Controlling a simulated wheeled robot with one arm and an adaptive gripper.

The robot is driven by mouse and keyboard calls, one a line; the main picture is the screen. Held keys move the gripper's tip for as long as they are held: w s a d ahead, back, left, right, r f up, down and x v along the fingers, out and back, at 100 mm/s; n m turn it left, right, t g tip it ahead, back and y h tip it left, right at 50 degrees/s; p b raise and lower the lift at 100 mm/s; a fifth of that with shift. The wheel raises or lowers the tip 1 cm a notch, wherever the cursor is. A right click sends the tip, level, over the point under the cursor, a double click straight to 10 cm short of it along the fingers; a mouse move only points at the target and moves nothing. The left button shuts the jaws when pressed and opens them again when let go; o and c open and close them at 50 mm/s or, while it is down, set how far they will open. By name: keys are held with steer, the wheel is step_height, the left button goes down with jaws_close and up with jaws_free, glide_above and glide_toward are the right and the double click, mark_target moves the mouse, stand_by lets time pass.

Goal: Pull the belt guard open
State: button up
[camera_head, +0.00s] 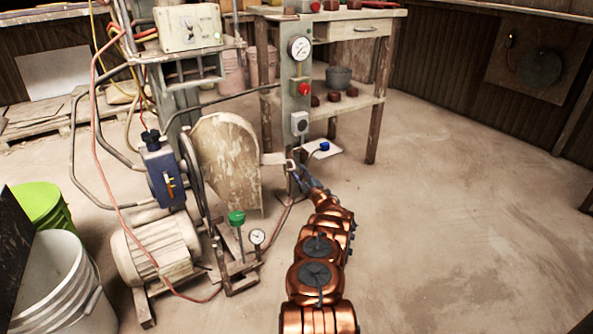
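The belt guard (226,155) is a worn, cream-coloured plate with a rounded top, standing upright beside the press's motor. The dark belt wheel (193,174) shows at its left edge. A small pale tab (272,159) sticks out at the guard's right edge. My copper-coloured arm reaches up from the bottom of the view. My gripper (292,168) is at the right end of this tab, touching or very close to it. The fingers are too small to tell whether they are shut on it.
The motor (155,248), a green knob (236,217) and a small gauge (257,237) stand low in front of the guard. A post with a red button (303,89) and a workbench (352,98) stand behind my gripper. White and green buckets are at left. The floor at right is clear.

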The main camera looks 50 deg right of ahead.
steer(key=v, duration=0.7)
steer(key=shift+a, duration=0.15)
steer(key=shift+s, duration=0.1)
stand_by(0.4)
